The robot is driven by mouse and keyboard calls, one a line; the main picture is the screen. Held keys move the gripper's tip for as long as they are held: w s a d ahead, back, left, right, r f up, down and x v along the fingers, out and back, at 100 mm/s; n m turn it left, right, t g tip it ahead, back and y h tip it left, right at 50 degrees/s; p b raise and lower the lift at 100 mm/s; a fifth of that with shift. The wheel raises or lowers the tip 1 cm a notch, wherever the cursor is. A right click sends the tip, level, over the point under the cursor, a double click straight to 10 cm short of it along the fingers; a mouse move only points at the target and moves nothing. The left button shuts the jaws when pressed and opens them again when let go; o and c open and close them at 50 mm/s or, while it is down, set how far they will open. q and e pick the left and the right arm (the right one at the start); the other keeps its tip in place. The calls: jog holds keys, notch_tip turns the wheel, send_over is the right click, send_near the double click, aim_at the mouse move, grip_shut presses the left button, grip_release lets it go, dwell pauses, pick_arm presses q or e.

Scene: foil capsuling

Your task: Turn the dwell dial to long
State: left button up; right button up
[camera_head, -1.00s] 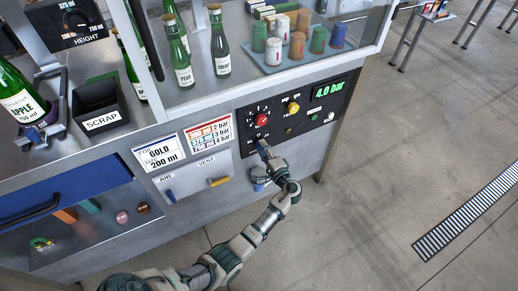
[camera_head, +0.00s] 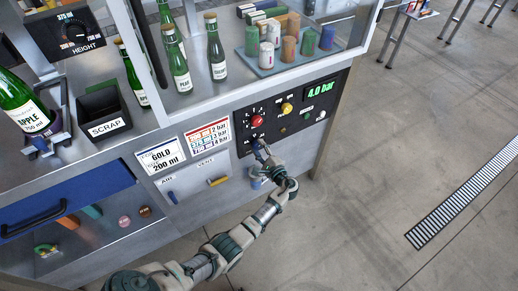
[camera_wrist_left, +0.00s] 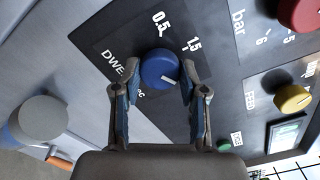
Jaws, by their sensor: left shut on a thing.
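The blue dwell dial (camera_wrist_left: 160,69) is on the dark panel in the left wrist view, with "DWELL sec" lettering at its left and 0.5 and 1.5 marks above and to its upper right. A short white mark shows near the dial's lower right edge. My left gripper (camera_wrist_left: 158,88) has one finger on each side of the dial and is shut on it. In the head view the left gripper (camera_head: 260,146) is at the panel's lower left, below the red knob, and hides the dial. My right gripper is not in view.
The red knob (camera_head: 257,121) and yellow knob (camera_head: 287,109) are close above the gripper, beside a green 4.0 bar display (camera_head: 320,92). A yellow vent handle (camera_head: 218,180) and blue air handle (camera_head: 172,197) are below left. Open floor lies right of the machine.

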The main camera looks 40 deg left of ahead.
pick_arm(q)
jog(key=shift+d+f, duration=0.15)
jog(key=shift+f, duration=0.25)
jog(key=o, duration=1.1)
jog(key=shift+o, duration=0.3)
jog(key=shift+w, duration=0.1)
jog(key=shift+r, duration=0.15)
jog(key=shift+s+d, duration=0.2)
jog(key=shift+d, duration=0.15)
jog(key=v, duration=1.1)
jog(key=shift+d, duration=0.15)
